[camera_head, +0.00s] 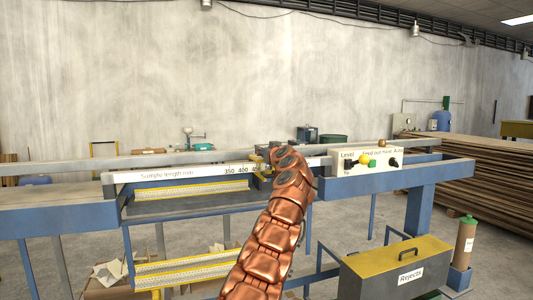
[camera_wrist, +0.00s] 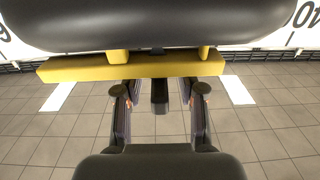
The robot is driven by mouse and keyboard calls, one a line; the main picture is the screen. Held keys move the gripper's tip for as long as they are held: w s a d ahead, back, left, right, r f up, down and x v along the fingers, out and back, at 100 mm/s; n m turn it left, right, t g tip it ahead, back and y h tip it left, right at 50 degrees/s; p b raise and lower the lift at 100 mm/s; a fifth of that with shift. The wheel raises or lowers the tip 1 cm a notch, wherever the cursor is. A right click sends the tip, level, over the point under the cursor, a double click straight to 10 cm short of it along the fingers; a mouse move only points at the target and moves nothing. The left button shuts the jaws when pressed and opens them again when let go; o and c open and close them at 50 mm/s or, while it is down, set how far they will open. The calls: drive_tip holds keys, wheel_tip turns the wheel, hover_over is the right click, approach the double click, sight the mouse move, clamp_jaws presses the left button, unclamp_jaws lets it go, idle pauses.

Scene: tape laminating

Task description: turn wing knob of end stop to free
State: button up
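The end stop is a yellow bar (camera_wrist: 75,68) across the wrist view, under a large dark rounded body (camera_wrist: 160,22). A small dark upright piece (camera_wrist: 159,96), probably the wing knob, projects below the bar's middle. My gripper (camera_wrist: 159,92) is open, with one finger on each side of this piece and a visible gap to both. The fingertips are close to the yellow bar; contact cannot be told. In the head view a bit of yellow end stop (camera_head: 257,160) shows beside my copper arm, which hides the gripper and the knob.
The rail has a white length scale (camera_head: 180,174) reading 350 and 400 near the end stop. A control panel (camera_head: 367,162) with a yellow and a green button is to the right. A yellow-topped Rejects box (camera_head: 397,265) stands low at right. Tiled floor shows below the gripper.

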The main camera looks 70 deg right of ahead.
drive_tip(key=shift+a, duration=0.1)
drive_tip(key=shift+s+a+r, duration=0.15)
drive_tip(key=shift+s+a, duration=0.25)
drive_tip(key=shift+a, duration=0.15)
drive_tip(key=shift+v, duration=3)
drive_tip(key=shift+s+d, duration=0.1)
